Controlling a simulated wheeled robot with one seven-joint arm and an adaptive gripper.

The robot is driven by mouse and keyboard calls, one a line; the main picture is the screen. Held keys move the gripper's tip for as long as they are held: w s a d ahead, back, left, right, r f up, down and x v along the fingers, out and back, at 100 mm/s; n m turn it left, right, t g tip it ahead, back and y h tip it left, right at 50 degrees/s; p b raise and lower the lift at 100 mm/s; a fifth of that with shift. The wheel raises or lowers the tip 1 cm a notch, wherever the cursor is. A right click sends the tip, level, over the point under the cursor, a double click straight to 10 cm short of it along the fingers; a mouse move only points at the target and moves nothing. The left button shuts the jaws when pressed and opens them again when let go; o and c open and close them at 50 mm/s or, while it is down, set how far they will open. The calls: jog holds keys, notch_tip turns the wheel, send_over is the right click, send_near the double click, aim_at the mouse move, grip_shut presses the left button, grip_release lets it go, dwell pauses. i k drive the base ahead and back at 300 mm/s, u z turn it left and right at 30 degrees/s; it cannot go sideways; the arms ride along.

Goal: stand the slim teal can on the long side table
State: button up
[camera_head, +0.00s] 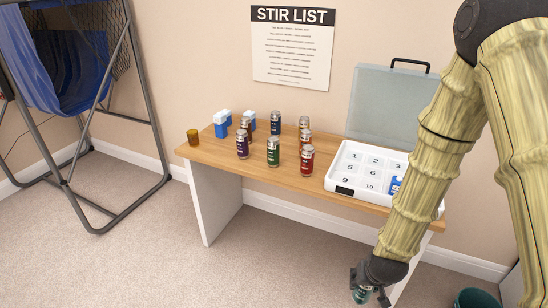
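My gripper (369,290) hangs low in front of the right end of the long side table (215,160), below its top. It appears shut on a small teal can (360,295), which is mostly hidden by the fingers and cut close to the bottom edge. I cannot tell its tilt clearly. The table has a wooden top and white side panels. On it stand several upright cans, among them a purple can (242,145), a green can (273,151) and a red can (307,161).
A white numbered case (340,187) with its lid raised fills the table's right part. Blue-and-white containers (220,125) and an amber cup (192,137) stand at the left. The front-left tabletop is bare. A dark teal bin (476,299) stands on the floor at right.

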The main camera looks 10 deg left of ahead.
aim_at(265, 148)
jog(key=z, duration=0.1)
jog(key=k, duration=0.25)
jog(key=u, duration=0.8)
jog(key=i, duration=1)
jog(key=u, duration=0.05)
